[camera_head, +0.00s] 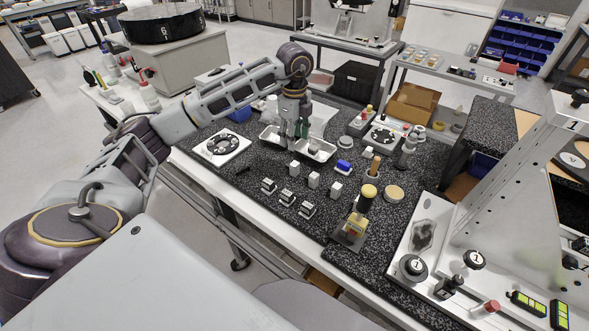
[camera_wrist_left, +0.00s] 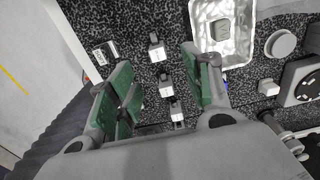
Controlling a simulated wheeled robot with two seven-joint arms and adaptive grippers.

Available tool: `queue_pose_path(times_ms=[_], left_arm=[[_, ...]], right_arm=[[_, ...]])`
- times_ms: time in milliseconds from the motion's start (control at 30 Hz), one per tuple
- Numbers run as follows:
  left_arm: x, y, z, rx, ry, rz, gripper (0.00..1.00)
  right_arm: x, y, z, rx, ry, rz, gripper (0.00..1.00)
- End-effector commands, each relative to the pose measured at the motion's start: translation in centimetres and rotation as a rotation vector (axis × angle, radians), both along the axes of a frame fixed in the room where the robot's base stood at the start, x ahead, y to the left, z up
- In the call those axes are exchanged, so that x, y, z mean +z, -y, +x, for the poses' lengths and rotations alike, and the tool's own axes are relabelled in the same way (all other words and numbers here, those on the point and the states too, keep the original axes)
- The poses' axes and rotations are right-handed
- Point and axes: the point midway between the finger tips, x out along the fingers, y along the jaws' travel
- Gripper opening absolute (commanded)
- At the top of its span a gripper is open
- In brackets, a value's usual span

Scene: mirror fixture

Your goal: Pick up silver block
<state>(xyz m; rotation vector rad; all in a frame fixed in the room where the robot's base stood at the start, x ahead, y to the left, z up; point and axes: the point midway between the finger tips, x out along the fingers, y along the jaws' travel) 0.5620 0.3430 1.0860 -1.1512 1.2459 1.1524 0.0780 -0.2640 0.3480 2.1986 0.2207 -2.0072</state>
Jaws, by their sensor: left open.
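Several small silver-grey blocks stand on the speckled black bench in the head view, in two short rows; one is the block (camera_head: 295,168) nearest my left gripper. The left wrist view shows a line of them, with the block (camera_wrist_left: 165,88) between my fingers in the picture and another block (camera_wrist_left: 105,52) left of them. A darker grey block (camera_wrist_left: 220,30) lies in a shiny metal tray (camera_wrist_left: 235,58). My left gripper (camera_head: 299,133) points down by the metal trays, its green-padded fingers (camera_wrist_left: 160,80) apart and empty. My right gripper is not in view.
A white plate with a black ring (camera_head: 222,146) lies left of the trays. A blue-topped item (camera_head: 343,167), a yellow-black knob (camera_head: 367,193) and a round tan disc (camera_head: 393,193) stand to the right. A white fixture (camera_head: 515,200) rises at the far right.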

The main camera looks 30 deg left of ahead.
Motion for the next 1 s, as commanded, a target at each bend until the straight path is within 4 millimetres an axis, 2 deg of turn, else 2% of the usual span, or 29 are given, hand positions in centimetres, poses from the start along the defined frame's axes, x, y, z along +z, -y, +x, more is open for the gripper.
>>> queue_pose_path(times_ms=[500,667,1000], left_arm=[[-6.3,0.0,-0.1,0.0,-0.002,0.0,0.5],[-7.1,0.0,-0.1,0.0,0.0,0.0,0.5],[-7.2,0.0,-0.1,-0.001,0.0,0.0,0.5]], right_arm=[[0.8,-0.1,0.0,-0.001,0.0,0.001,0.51],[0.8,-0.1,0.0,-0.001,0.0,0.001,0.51],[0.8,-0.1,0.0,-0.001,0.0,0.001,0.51]])
